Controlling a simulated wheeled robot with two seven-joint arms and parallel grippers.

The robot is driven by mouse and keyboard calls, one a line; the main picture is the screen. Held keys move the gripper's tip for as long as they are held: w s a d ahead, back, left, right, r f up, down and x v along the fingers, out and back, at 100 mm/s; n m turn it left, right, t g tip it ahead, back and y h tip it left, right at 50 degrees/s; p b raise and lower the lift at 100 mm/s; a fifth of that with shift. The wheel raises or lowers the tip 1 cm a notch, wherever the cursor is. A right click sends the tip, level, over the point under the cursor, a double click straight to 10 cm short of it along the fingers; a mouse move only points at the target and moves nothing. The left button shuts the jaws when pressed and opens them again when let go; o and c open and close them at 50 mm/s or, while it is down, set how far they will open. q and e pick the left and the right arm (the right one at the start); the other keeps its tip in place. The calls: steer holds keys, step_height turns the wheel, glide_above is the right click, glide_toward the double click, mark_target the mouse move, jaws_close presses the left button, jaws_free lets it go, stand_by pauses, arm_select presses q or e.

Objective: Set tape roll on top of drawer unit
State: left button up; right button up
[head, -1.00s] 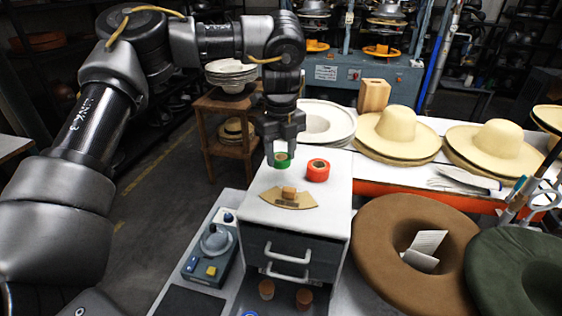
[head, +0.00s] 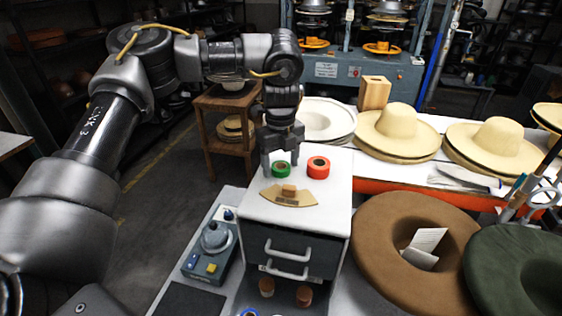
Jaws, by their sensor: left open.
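A green tape roll (head: 281,170) rests on the white top of the drawer unit (head: 325,215), near its back left. A red-orange tape roll (head: 318,168) lies just right of it on the same top. My left gripper (head: 280,160) points down at the green roll, open, with its fingers spread on either side of or just behind the roll. I cannot tell whether a finger touches it. Part of a blue ring (head: 250,313) shows at the bottom edge. My right gripper is not in view.
A tan fan-shaped piece with a small wooden block (head: 289,190) lies on the unit's top, in front of the rolls. A grey control device (head: 211,247) stands left of the unit.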

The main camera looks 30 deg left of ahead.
mark_target(281, 165)
arm_select(q)
steer(key=shift+r, duration=0.15)
step_height(281, 165, up, 12)
stand_by(0.5)
stand_by(0.3)
